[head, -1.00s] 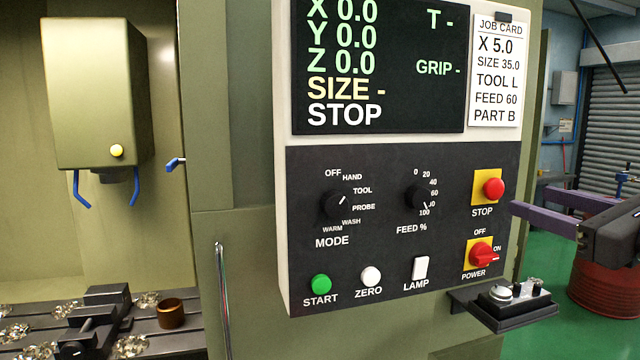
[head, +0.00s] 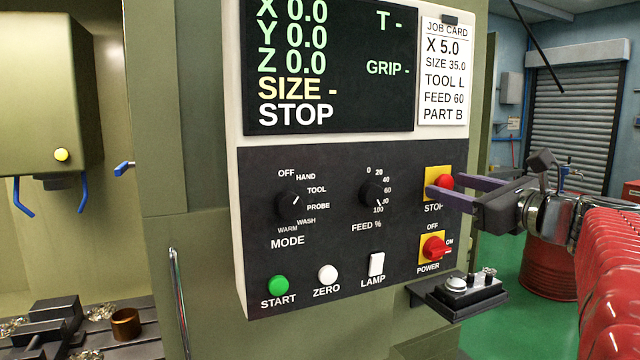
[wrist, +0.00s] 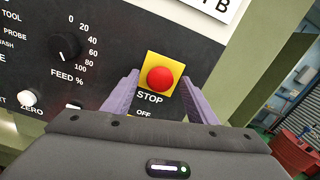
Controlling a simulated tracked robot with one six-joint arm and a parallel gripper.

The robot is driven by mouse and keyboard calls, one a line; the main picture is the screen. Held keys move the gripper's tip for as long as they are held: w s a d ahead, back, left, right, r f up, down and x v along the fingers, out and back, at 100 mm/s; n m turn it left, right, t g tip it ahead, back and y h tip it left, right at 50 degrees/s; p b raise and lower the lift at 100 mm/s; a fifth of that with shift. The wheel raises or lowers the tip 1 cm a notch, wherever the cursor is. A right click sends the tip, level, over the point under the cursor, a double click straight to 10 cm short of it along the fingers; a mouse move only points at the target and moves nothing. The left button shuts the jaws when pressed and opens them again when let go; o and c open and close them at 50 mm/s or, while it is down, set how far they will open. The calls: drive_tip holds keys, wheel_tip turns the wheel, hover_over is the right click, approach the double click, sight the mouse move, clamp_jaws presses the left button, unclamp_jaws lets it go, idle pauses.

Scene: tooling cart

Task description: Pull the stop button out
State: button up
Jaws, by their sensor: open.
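The stop button is a red mushroom head (head: 444,182) on a yellow square plate on the dark control panel; it also shows in the wrist view (wrist: 160,79). My gripper (head: 441,186) is open, its two purple fingers pointing at the panel. In the wrist view the fingers (wrist: 160,92) stand to the left and right of the button with gaps on both sides. In the head view a finger passes in front of the lower part of the yellow plate. I cannot tell whether the fingertips touch the panel. The screen (head: 330,70) reads STOP.
Below the button is the red POWER switch (head: 434,247) on a yellow plate. A small shelf (head: 460,297) with metal parts juts out under it. The FEED knob (head: 373,194) is to the left. A job card (head: 443,72) hangs above. A red drum (head: 549,265) stands behind.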

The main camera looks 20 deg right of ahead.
drive_tip(key=shift+c, duration=0.7)
drive_tip(key=c, duration=1)
drive_tip(key=shift+s, duration=0.5)
drive_tip(key=shift+f, duration=0.1)
drive_tip(key=o, duration=1.1)
drive_tip(key=shift+s, duration=0.1)
drive_tip(key=shift+o, duration=0.2)
drive_tip(key=s, duration=1.3)
drive_tip(key=shift+s+d, duration=0.2)
drive_tip(key=shift+s, duration=0.2)
